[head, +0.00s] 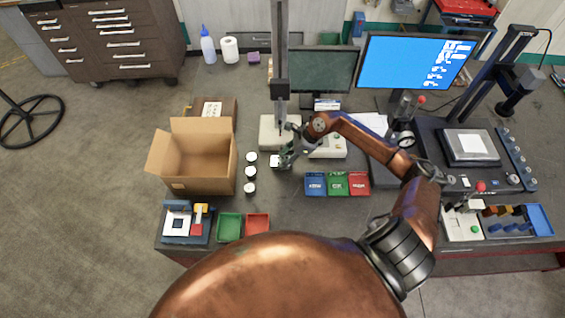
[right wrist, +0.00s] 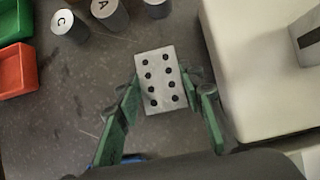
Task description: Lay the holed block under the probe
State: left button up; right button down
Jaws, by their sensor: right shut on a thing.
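The holed block (right wrist: 157,80) is a pale rectangular plate with two rows of dark holes. My right gripper (right wrist: 163,92) is shut on it, with a green finger at each long side. In the head view the block (head: 275,161) is small and pale at the tip of my right gripper (head: 284,158), just in front of the probe stand. The probe stand has a tall grey column (head: 281,55) and a pale base (head: 268,138). In the right wrist view a pale base (right wrist: 245,100) lies right of the block, apart from it. My left gripper is not in view.
Several lettered cans (head: 250,171) stand left of the block. An open cardboard box (head: 200,180) is further left. Blue, green and red trays (head: 338,184) lie to the right. Green (head: 230,228) and red (head: 258,224) bins sit at the front edge. Monitors stand behind.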

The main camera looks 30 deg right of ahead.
jog(key=shift+f, duration=0.6)
jog(key=shift+f, duration=0.1)
jog(key=c, duration=1.3)
grip_release()
jog(key=b+v, duration=0.3)
jog(key=v, duration=0.9)
